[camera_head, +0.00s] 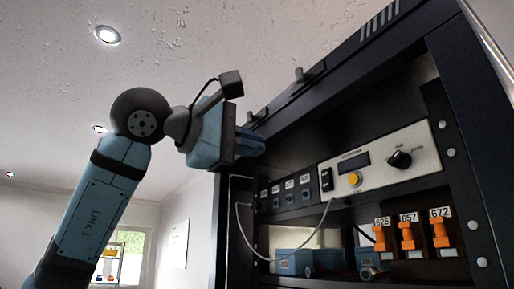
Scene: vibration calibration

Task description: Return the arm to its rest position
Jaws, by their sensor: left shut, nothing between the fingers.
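My left arm rises from the lower left, and its gripper (250,142) is up at the left edge of a dark rack (330,100). The gripper is seen from behind and the side; its fingers point right, toward the rack, and they are shut with nothing visible in them. From this view I cannot tell whether they touch the rack frame. My right gripper does not show.
The rack holds a pale control panel (385,162) with a yellow button (354,179) and a black knob (400,159). Below are orange connectors (407,236) labelled 625, 657 and 672, a white cable and blue boxes (295,262). Open room lies left of the rack.

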